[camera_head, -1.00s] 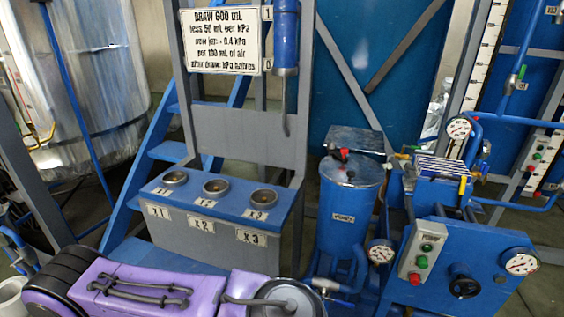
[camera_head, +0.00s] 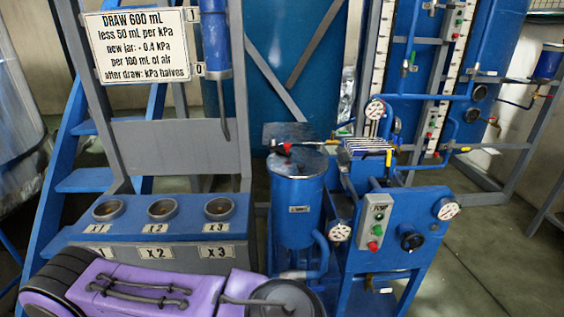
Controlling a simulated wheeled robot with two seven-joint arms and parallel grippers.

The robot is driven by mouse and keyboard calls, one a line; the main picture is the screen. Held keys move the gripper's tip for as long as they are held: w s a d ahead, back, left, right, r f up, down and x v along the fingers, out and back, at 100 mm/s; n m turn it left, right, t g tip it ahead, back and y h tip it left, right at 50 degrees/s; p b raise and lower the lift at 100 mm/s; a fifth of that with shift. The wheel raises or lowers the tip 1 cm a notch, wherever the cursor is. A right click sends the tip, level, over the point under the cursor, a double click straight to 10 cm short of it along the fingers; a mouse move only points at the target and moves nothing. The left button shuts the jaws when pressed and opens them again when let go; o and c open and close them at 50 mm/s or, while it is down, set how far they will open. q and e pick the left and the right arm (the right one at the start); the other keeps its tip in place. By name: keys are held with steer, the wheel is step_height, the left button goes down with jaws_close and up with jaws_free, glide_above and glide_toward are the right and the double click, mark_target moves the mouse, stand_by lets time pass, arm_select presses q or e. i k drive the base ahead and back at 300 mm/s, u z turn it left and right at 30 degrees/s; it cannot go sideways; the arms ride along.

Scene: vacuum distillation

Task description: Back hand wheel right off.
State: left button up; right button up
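A black hand wheel (camera_head: 411,239) sits on the sloped front panel of the blue pump unit (camera_head: 392,268) at the right of centre. A control box (camera_head: 376,222) with a green and a red button is left of it, and a round white gauge (camera_head: 446,209) is at its upper right. A second gauge (camera_head: 339,232) is left of the box. The wheel's turned position cannot be read. Neither of my grippers shows. A purple and black part, apparently mine, fills the lower left.
A blue cylinder (camera_head: 297,205) with a red-marked lid stands left of the unit. Further left is a blue bench (camera_head: 130,232) with cups X1 to X3 under a sign (camera_head: 145,45) reading "DRAW 600 mL". Blue pipework stands behind. Open floor (camera_head: 490,260) lies to the right.

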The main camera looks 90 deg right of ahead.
mark_target(409, 239)
steer(key=z, duration=3.95)
steer(key=i, duration=0.3)
steer(key=z, duration=0.05)
